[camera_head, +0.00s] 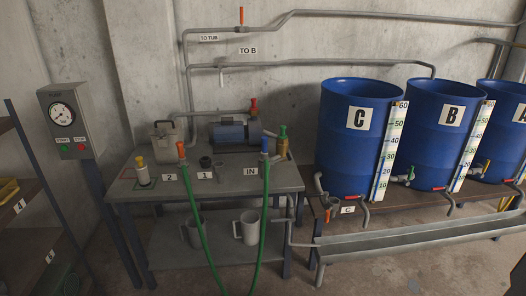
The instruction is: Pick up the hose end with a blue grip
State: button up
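The hose end with a blue grip (264,147) stands upright at the right part of the steel table (215,186), next to the "IN" label (250,172). A green hose (264,215) hangs down from it in front of the table. The other green hose end has an orange grip (181,149) and stands at the left, near the "2" label (170,178). Whether either end is seated in a port is too small to tell. My gripper is not in view.
A blue pump (229,132) and valves with red (253,106) and green (283,132) handles stand behind the hose ends. A yellow-topped container (142,171) is at the table's left. Blue drum C (345,150) and a trough (420,234) are right. Grey jugs (247,228) stand below.

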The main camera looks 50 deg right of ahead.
aim_at(264, 153)
jog(key=z, duration=0.45)
jog(key=i, duration=1.1)
jog(key=u, duration=0.1)
